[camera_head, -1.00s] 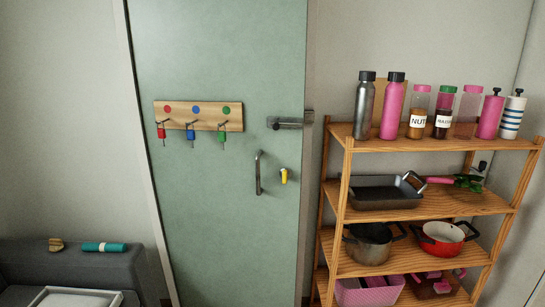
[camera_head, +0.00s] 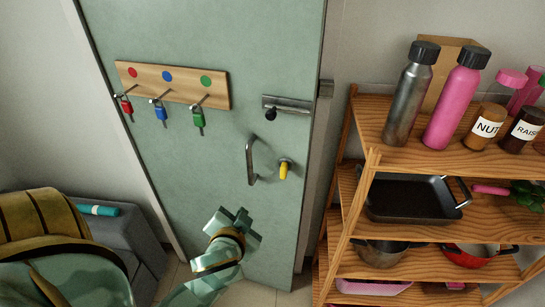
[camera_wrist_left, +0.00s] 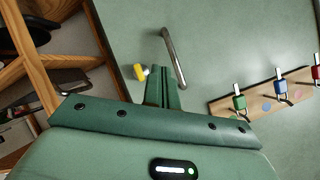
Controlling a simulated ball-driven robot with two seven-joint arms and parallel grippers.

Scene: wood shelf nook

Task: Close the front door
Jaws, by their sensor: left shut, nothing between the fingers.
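The green front door (camera_head: 200,50) fills the middle of the head view. It has a metal pull handle (camera_head: 250,162), a yellow-tipped key or knob (camera_head: 284,170) and a metal slide bolt (camera_head: 287,104) near its right edge. I cannot tell how wide any gap at the frame is. My left gripper (camera_head: 240,222) is shut and empty, in front of the door, below and left of the handle. In the left wrist view, its closed fingers (camera_wrist_left: 162,88) point toward the door beside the handle (camera_wrist_left: 175,58). Contact is not clear. My right gripper is not in view.
A wooden shelf (camera_head: 362,200) with bottles, pans and pots stands close to the right of the door. A rack of padlocks (camera_head: 190,90) hangs on the door's left part. A grey bench (camera_head: 135,232) stands at the lower left.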

